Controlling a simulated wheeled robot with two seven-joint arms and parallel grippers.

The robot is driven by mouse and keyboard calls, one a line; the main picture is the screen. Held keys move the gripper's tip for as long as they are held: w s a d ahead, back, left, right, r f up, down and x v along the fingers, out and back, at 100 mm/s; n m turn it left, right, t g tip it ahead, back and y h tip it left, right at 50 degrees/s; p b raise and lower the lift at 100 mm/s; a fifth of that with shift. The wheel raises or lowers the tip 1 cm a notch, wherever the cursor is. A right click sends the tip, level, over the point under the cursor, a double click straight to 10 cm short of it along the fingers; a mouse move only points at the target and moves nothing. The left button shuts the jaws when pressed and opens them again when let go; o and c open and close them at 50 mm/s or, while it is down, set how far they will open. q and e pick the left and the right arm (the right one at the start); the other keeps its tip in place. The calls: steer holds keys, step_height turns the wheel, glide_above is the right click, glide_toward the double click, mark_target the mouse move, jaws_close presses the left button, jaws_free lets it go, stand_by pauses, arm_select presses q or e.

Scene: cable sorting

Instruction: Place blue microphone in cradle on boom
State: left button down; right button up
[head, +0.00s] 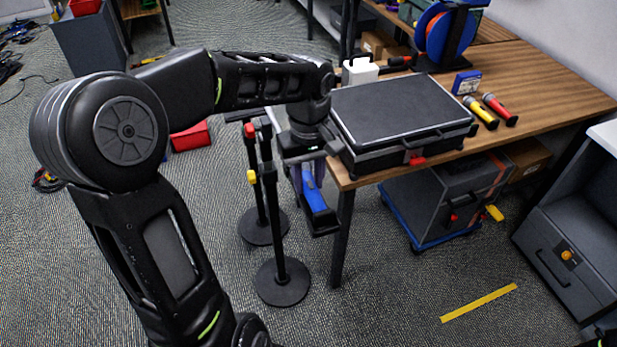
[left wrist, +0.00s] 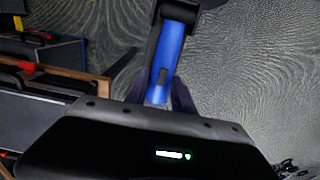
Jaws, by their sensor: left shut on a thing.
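The blue microphone (head: 317,199) hangs below my left gripper (head: 309,180), which is shut on it. In the left wrist view the blue body (left wrist: 168,58) runs up from between the dark fingers, with a black end at the top edge. Two black stands with round bases stand beside and below my left arm: one with a yellow knob (head: 282,282) and one with a red knob (head: 262,228). A grey bar (head: 301,156) crosses near my left wrist at the front stand's top. I cannot make out the cradle clearly. My right gripper is out of view.
A wooden table (head: 545,75) stands to the right, with a black case (head: 400,108) at its near left corner, close to my left wrist. Yellow (head: 480,111) and red (head: 499,108) microphones lie on it. A grey wheeled case (head: 445,200) is under it.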

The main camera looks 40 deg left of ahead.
mark_target(309, 181)
arm_select(q)
steer(key=shift+f, duration=0.15)
steer(key=c, duration=1.1)
jaws_free()
steer(key=shift+o, duration=0.2)
steer(key=shift+r, duration=0.35)
step_height(309, 181, up, 8)
steer(key=shift+f+b, duration=0.1)
steer(key=shift+b, duration=0.3)
step_height(309, 181, up, 4)
steer(key=p, duration=0.2)
steer(key=shift+f+p, duration=0.1)
steer(key=shift+p, duration=0.3)
